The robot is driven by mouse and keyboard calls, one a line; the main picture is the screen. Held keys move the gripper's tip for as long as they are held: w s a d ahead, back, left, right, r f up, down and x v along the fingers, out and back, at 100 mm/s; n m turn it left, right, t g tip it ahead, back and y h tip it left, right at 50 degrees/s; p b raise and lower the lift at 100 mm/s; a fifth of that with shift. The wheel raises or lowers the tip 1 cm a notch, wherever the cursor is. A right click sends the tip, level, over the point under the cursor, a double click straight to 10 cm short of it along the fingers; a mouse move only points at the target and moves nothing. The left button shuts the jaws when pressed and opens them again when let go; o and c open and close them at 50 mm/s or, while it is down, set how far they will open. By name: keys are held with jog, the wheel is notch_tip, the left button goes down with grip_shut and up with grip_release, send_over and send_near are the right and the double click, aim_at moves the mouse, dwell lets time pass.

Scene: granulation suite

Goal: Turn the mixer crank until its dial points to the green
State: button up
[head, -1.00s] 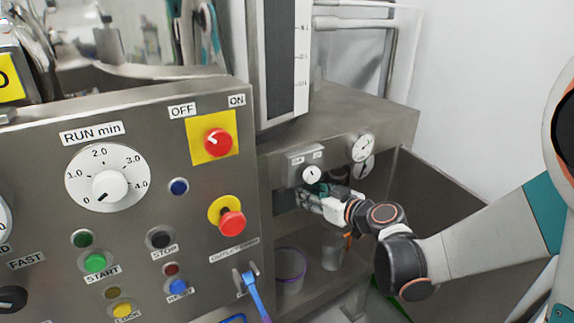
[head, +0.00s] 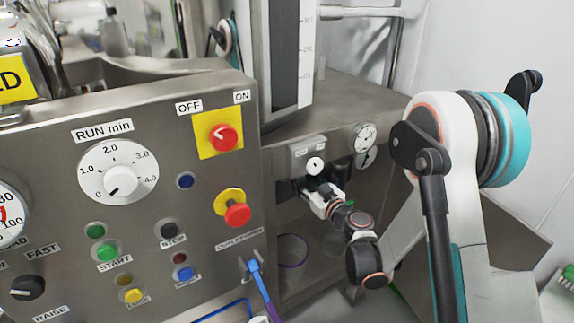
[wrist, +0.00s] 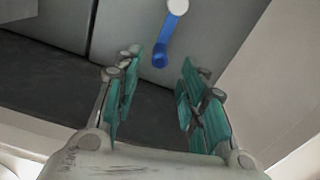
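In the wrist view a blue crank arm (wrist: 168,35) with a pale round end (wrist: 178,7) stands against a grey panel, beyond my fingertips. My gripper (wrist: 162,83) is open, with nothing between its green-padded fingers. In the head view my gripper (head: 318,197) is just below a small grey box that carries a small white dial (head: 315,165). The crank is not clearly visible there, with my gripper and wrist in front of that area. The dial's pointer and any green mark are too small to read.
A large control panel (head: 140,225) with knobs and buttons fills the left. A blue lever (head: 258,280) juts out from its lower right. Two round gauges (head: 364,137) sit right of the small box. A bench (head: 350,105) overhangs my gripper.

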jog(key=b+x, duration=0.1)
jog(key=x, duration=0.9)
jog(key=shift+b, duration=0.35)
jog(key=shift+s, duration=0.1)
grip_shut()
